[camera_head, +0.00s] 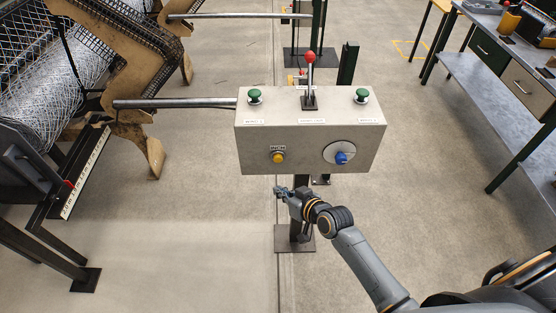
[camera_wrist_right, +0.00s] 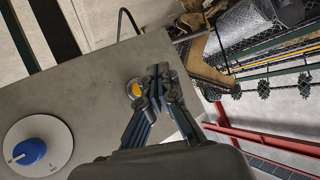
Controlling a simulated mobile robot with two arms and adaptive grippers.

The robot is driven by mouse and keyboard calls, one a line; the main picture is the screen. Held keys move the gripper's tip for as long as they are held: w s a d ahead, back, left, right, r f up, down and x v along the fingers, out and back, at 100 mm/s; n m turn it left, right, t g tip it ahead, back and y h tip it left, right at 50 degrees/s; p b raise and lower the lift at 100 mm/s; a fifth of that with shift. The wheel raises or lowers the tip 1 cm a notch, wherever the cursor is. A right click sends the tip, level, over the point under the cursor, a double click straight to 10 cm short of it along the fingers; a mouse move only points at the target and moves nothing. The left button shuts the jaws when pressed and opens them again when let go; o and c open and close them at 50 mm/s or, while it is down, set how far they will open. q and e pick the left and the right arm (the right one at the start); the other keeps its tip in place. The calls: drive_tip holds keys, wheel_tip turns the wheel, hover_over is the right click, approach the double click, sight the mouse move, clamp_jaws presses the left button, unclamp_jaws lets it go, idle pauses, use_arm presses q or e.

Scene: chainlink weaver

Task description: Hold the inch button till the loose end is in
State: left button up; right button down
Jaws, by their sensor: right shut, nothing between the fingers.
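The inch button (camera_head: 278,158) is a yellow button low on the left of the grey control box's front, under an "INCH" label. In the right wrist view the yellow button (camera_wrist_right: 135,89) shows just left of my fingertips, partly covered. My right gripper (camera_head: 280,190) is shut and empty, just below the button in the head view. I cannot tell whether it touches the box. The chain-link mesh (camera_head: 62,85) lies rolled in the machine at the left. I cannot make out a loose wire end. My left gripper is not in view.
The control box (camera_head: 212,135) also carries a blue knob (camera_head: 341,158), two green buttons (camera_head: 255,96) and a red-topped lever (camera_head: 309,58). A metal bar (camera_head: 190,103) runs from its left to the machine. A workbench (camera_head: 510,70) stands at the right. The floor between is clear.

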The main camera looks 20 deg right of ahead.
sight(278, 159)
drive_tip(key=w+d+b, duration=0.2)
drive_tip(key=w+b, duration=0.2)
drive_tip(key=w, duration=0.4)
drive_tip(key=shift+d, duration=0.15)
drive_tip(key=shift+w, duration=0.15)
idle(1.1)
drive_tip(key=shift+w+d, duration=0.1)
drive_tip(key=shift+w, duration=0.25)
drive_tip(key=shift+w+d+r+b, duration=0.1)
drive_tip(key=shift+w+d+b, duration=0.05)
drive_tip(key=shift+w+b, duration=0.3)
idle(1.7)
drive_tip(key=shift+s, duration=0.1)
idle(1.8)
drive_tip(key=shift+s+a+p, duration=0.25)
drive_tip(key=shift+s+p, duration=0.4)
drive_tip(key=shift+s, duration=0.15)
